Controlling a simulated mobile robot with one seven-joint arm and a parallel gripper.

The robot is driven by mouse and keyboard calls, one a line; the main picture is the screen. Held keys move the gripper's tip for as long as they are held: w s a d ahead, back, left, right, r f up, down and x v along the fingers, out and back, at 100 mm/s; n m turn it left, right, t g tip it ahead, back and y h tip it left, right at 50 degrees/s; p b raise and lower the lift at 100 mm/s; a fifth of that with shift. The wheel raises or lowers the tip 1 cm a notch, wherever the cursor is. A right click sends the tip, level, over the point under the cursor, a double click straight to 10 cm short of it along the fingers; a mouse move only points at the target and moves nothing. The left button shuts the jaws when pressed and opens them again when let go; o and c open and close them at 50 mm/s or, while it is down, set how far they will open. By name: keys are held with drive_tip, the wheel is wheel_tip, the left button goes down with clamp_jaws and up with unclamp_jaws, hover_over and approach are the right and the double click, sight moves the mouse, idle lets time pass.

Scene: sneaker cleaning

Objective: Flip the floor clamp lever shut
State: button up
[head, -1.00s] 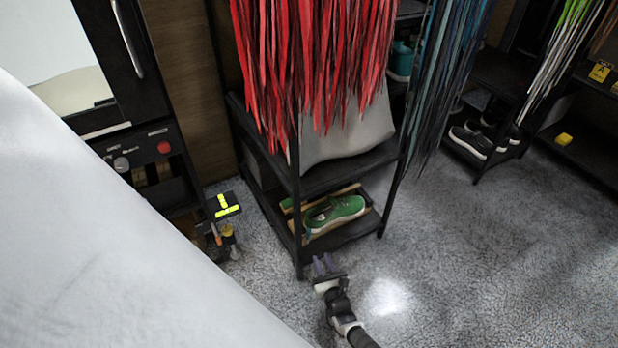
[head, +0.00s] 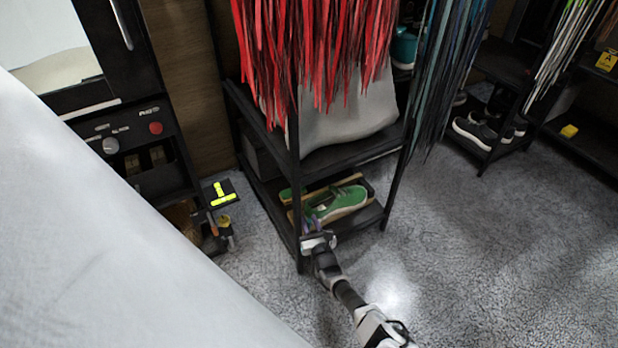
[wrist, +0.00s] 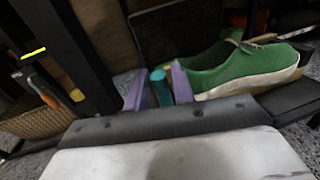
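On the floor at the left is a black plate with yellow bars (head: 221,194). I cannot clearly make out which piece is the clamp lever.
A black rack post (head: 296,200) stands close to the left of my gripper. Red laces (head: 310,60) hang above. An orange-handled tool (head: 222,201) is by the cabinet (head: 125,140). The grey floor (head: 460,250) at right is clear.

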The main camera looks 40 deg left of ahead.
drive_tip(key=shift+w+a, duration=0.25)
drive_tip(key=shift+a, duration=0.2)
clamp_jaws()
